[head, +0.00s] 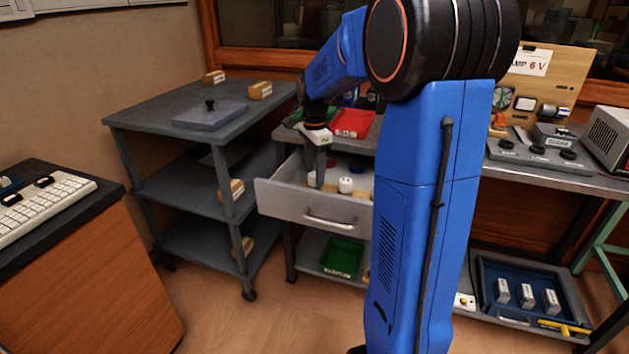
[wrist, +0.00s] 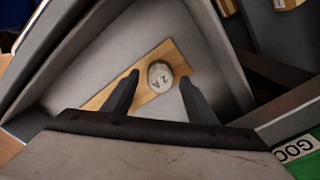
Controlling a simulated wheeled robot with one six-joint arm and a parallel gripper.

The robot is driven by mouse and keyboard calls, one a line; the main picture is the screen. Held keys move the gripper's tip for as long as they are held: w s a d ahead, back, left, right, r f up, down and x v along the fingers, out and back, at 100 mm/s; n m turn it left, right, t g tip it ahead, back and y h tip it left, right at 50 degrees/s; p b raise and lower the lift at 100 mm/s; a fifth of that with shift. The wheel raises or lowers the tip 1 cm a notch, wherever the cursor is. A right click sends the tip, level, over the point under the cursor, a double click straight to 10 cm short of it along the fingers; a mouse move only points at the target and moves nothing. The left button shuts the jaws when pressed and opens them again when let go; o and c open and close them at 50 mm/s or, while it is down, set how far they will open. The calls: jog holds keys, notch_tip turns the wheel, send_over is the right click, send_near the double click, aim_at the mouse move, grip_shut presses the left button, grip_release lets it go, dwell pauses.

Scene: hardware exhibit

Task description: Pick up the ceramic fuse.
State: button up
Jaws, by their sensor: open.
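The ceramic fuse (wrist: 160,76), a round pale piece marked "2 A", sits on a wooden strip (wrist: 102,97) inside the open grey drawer. In the head view a white round piece (head: 346,186) on the strip in the drawer (head: 290,201) looks like this fuse. My gripper (wrist: 158,78) is open and points down into the drawer, with one finger on each side of the fuse in the wrist view. No contact shows, and I cannot tell how far the fingertips are above it. In the head view my gripper (head: 317,180) appears just left of the white piece.
The drawer walls (wrist: 210,40) close in around the strip. A red tray (head: 352,123) stands on the bench above the drawer. A grey shelf cart (head: 160,115) stands to the left, and a green bin (head: 342,257) is on the shelf below.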

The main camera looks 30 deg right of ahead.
jog(key=c, duration=1.1)
jog(key=shift+c, duration=0.2)
notch_tip(320, 180, up, 10)
